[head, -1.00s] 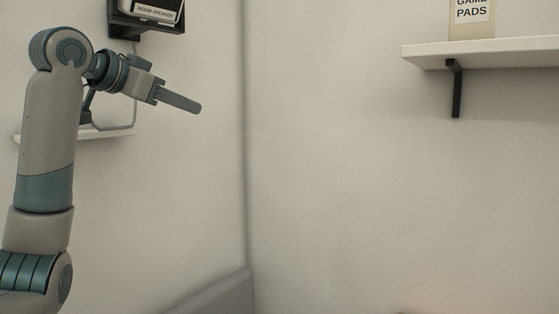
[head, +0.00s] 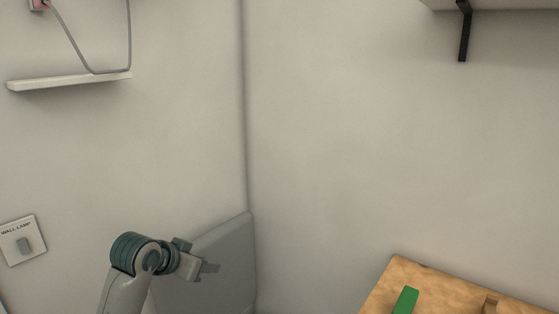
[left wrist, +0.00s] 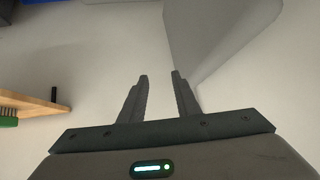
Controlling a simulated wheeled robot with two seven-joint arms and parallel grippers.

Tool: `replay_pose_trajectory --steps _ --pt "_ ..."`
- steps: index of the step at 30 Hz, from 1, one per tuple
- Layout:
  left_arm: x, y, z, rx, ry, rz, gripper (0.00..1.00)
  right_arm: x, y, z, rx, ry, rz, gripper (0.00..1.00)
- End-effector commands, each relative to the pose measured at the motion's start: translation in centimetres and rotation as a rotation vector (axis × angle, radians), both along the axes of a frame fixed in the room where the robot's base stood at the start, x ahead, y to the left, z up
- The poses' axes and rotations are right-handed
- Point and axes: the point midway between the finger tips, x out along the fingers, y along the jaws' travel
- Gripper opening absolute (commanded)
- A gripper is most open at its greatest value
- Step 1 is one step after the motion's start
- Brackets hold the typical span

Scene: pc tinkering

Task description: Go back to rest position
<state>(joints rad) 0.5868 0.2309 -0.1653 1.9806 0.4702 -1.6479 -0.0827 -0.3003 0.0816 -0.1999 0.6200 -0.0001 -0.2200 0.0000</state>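My left gripper (head: 210,268) is low at the left of the head view, in front of a grey panel in the room's corner. In the left wrist view its two fingers (left wrist: 160,78) stand apart with nothing between them, so it is open and empty. The gripper touches nothing that I can see. My right gripper is in neither view.
A wooden board or tabletop (head: 386,290) with a green object (head: 405,300) is at the lower right. A grey panel (head: 215,258) stands in the corner. Shelves (head: 70,81) and a wall lamp switch (head: 23,241) are on the walls.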

Motion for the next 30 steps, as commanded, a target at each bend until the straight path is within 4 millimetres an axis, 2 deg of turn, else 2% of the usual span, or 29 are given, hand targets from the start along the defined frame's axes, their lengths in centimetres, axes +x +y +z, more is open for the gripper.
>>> replay_pose_trajectory --steps 1,6,11,15,24,27,30 --pt "-1.4 -0.1 -2.6 0.001 0.028 0.009 0.3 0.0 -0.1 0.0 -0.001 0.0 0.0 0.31" --pt "-6.3 0.1 -9.3 0.011 0.1 0.046 0.3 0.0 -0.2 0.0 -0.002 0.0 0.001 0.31" --pt "-11.5 0.3 -14.9 0.021 0.169 0.084 0.3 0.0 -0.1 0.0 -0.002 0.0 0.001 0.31" --pt "-16.5 0.6 -19.0 0.032 0.228 0.119 0.3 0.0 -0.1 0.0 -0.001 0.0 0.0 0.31" --pt "-28.4 1.6 -25.4 0.066 0.356 0.197 0.3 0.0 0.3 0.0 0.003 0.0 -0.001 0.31" --pt "-32.3 2.0 -26.7 0.077 0.394 0.223 0.3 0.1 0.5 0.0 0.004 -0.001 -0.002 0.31" --pt "-35.3 2.4 -27.5 0.089 0.424 0.244 0.3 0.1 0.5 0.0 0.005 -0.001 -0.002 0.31"
